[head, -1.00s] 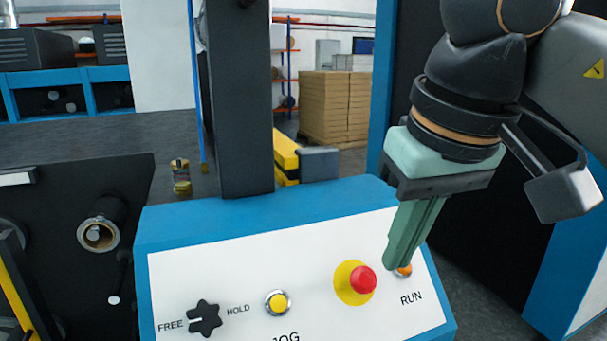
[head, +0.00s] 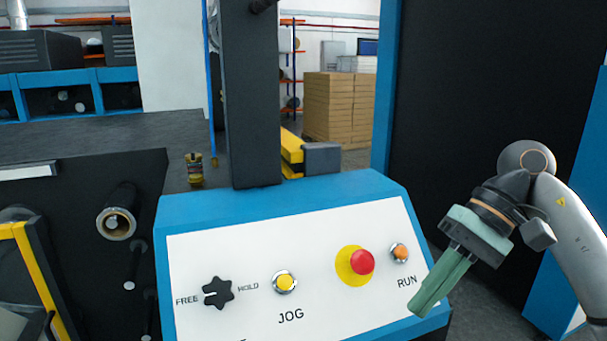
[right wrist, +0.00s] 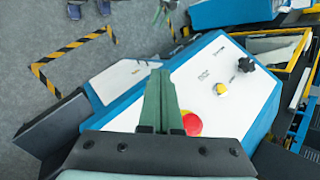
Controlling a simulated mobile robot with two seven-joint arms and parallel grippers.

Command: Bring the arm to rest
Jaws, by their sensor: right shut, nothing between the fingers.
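My right gripper (head: 428,300) is shut and empty, its green fingers together. In the head view it hangs at the right edge of the control panel (head: 205,262), lower than and to the right of the orange RUN button (head: 399,252). In the right wrist view its fingers (right wrist: 161,90) show over the panel, with the red mushroom button (right wrist: 192,123) partly hidden beside them. The contact between fingers and panel cannot be judged. My left gripper is in neither view.
The panel carries a red stop button (head: 361,262), a yellow JOG button (head: 285,282) and a black FREE/HOLD knob (head: 217,292). A dark post (head: 253,110) rises behind it. A dark machine wall (head: 470,90) stands behind my right arm. Cardboard stacks (head: 337,105) are far back.

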